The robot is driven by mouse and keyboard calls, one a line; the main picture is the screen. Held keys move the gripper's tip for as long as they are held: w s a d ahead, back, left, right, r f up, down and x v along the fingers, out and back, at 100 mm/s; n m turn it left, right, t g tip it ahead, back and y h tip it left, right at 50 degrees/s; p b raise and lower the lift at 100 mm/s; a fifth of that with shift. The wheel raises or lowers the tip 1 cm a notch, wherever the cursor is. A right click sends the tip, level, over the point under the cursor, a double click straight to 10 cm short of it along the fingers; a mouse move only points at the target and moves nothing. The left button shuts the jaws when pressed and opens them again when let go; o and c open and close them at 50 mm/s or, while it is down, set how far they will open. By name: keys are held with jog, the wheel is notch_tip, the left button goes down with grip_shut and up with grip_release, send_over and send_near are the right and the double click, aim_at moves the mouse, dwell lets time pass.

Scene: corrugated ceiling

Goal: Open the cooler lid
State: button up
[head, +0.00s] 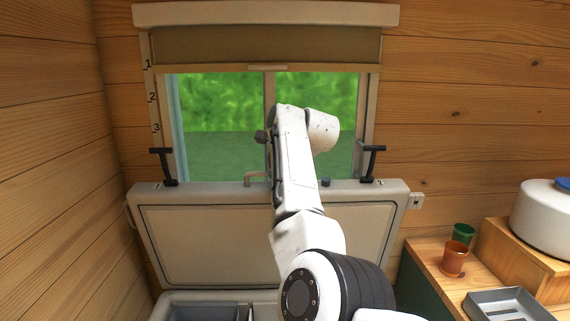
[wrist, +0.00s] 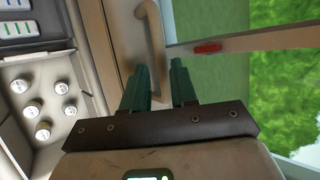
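The cooler lid (head: 330,238) is raised in the head view, its inner panel facing me, leaning back below the window. A beige handle (head: 256,177) sits at its top edge. The open cooler (head: 185,298) shows at the bottom, mostly cut off. In the wrist view, a beige handle (wrist: 152,38) lies just past my gripper (wrist: 160,76). Its two green fingers are apart, with a gap between them. The handle's lower end shows near the gap; I cannot tell whether they touch. My arm hides the lid's middle in the head view.
A window (head: 210,110) stands behind the lid, with black T-shaped latches (head: 163,165) at its sides. On the right, a wooden counter (head: 425,255) holds an orange cup (head: 453,260), a green cup (head: 463,235) and a grey tray (head: 505,305). Several cans (wrist: 42,130) show at left in the wrist view.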

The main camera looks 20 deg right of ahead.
jog(key=shift+b+v, duration=0.6)
jog(key=shift+v, duration=1.85)
jog(key=s+d+f+n+g+h, duration=0.1)
jog(key=s+d+f+n, duration=0.2)
jog(key=s+f, duration=0.6)
jog(key=s+d+f+n+g+h, duration=0.1)
jog(key=s+d+f+n+g, duration=0.2)
jog(key=f, duration=0.9)
jog(key=s+d+f+n+h, duration=0.1)
jog(key=s+d+f+n, duration=0.15)
jog(key=s+f, duration=0.7)
jog(key=s+a+f+n+g, duration=0.1)
jog(key=s+f, duration=0.4)
jog(key=s, duration=0.7)
jog(key=s+a+f+n+g, duration=0.2)
jog(key=s+f+n, duration=0.3)
jog(key=s, duration=0.7)
jog(key=s+a+f+n+g, duration=0.2)
jog(key=s+a+f+n, duration=0.1)
jog(key=s, duration=0.9)
jog(key=shift+f+n+y, duration=0.3)
jog(key=shift+f+n, duration=0.45)
jog(key=shift+f, duration=0.25)
jog(key=shift+s, duration=0.15)
